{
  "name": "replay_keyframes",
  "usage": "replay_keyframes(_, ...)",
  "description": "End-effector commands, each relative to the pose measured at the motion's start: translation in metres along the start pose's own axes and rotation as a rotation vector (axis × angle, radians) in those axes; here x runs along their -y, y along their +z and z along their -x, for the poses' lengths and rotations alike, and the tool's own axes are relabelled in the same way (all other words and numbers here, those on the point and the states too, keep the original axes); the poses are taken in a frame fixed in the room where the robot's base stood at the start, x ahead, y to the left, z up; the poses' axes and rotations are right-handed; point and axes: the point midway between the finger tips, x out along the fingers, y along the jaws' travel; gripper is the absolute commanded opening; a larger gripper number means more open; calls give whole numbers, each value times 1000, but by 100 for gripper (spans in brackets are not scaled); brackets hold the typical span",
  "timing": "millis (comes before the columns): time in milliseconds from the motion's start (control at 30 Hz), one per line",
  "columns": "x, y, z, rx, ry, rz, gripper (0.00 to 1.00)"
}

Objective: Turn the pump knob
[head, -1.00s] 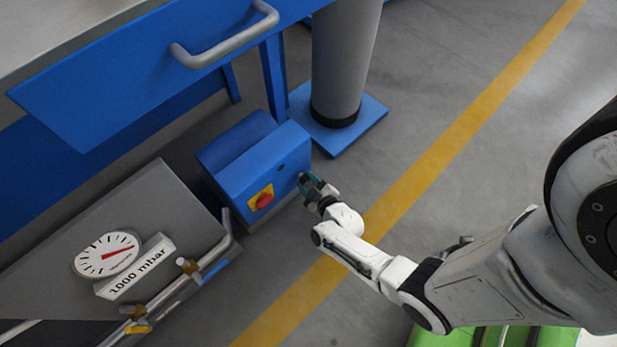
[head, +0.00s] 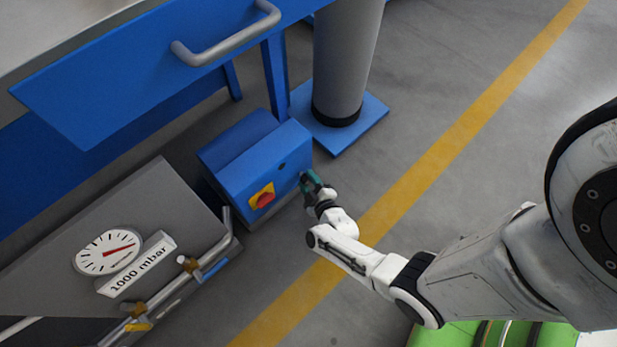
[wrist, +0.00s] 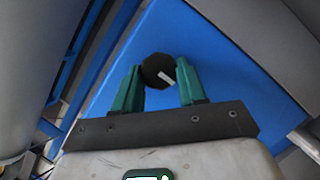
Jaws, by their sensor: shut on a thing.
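The pump is a blue box (head: 252,165) on the floor beside the table. A round black knob (wrist: 155,68) with a white pointer mark is on its blue face in the wrist view. In the head view my gripper (head: 306,180) is at the right face of the box and hides the knob. A red switch on a yellow plate (head: 262,196) is on the front face.
A dial gauge (head: 107,252) and a "1000 mbar" sign (head: 138,265) are on a grey cabinet at lower left. A blue table with a grey handle (head: 225,45) overhangs behind. A grey column (head: 345,60) stands behind the box. Floor on the right is open.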

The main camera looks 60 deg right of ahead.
Motion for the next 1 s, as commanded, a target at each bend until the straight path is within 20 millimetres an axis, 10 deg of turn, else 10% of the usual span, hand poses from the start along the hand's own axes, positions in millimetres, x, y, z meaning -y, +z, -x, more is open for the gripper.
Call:
replay_keyframes(67, 1, 1, 2, 3, -2, 2, 11)
replay_keyframes(100, 1, 1, 2, 3, -2, 2, 45)
replay_keyframes(333, 0, 1, 1, 1, -1, 1, 67)
replay_keyframes(667, 0, 0, 7, 1, -3, 1, 67)
replay_keyframes(1000, -2, -1, 67, 3, -3, 1, 67)
